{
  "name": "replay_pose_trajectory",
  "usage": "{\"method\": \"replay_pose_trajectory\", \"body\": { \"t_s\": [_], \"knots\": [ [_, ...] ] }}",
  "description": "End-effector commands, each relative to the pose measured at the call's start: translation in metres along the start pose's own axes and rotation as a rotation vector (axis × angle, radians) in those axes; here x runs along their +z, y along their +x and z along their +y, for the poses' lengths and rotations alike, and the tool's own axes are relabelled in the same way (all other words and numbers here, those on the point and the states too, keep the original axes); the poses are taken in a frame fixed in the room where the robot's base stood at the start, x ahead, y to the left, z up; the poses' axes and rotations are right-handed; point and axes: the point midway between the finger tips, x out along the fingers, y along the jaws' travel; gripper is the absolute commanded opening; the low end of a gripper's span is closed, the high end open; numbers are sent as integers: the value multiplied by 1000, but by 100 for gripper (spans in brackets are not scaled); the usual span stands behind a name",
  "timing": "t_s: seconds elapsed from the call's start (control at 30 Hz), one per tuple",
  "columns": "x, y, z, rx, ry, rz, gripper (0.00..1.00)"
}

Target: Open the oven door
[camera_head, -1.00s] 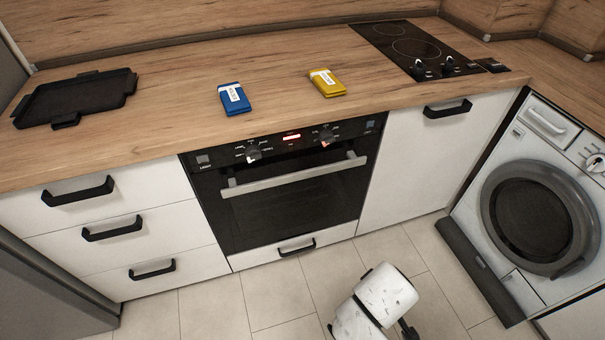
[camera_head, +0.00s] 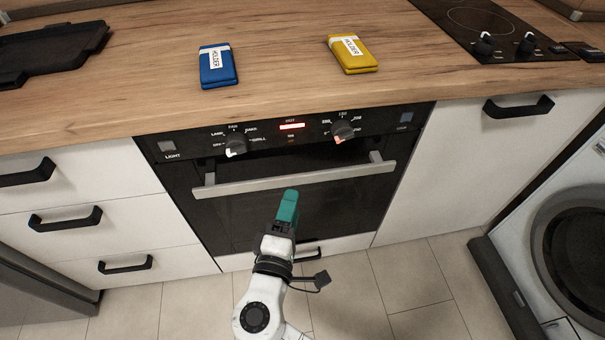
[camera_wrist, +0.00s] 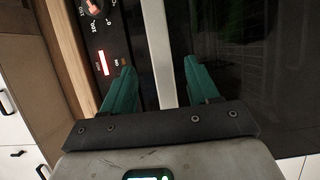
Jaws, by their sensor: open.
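The oven door (camera_head: 350,205) is a dark glass panel in the middle of the head view, and it is shut. Its silver bar handle (camera_head: 240,187) runs across the top of the door. My gripper (camera_head: 288,204), with green fingers, is in front of the door near the middle of the handle. In the wrist view the handle (camera_wrist: 158,45) runs between the two spread fingers of my gripper (camera_wrist: 162,78). The fingers are apart and not closed on the bar. I cannot tell how deep the bar sits between them.
The control panel (camera_head: 270,141) with two knobs and a red display is just above the handle. Blue (camera_head: 218,66) and yellow (camera_head: 353,55) packets lie on the wooden worktop (camera_head: 285,60). Drawers (camera_head: 110,225) stand left. A washing machine (camera_head: 575,240) stands right. The floor (camera_head: 415,285) in front is clear.

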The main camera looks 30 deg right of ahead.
Motion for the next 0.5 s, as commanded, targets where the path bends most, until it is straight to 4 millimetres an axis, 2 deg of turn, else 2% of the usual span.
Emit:
{"method": "replay_pose_trajectory", "body": {
  "t_s": [0.3,0.5],
  "knots": [
    [1,59,0,-1,2,-4,60],
    [1,82,0,-2,2,-3,60]
  ]
}}
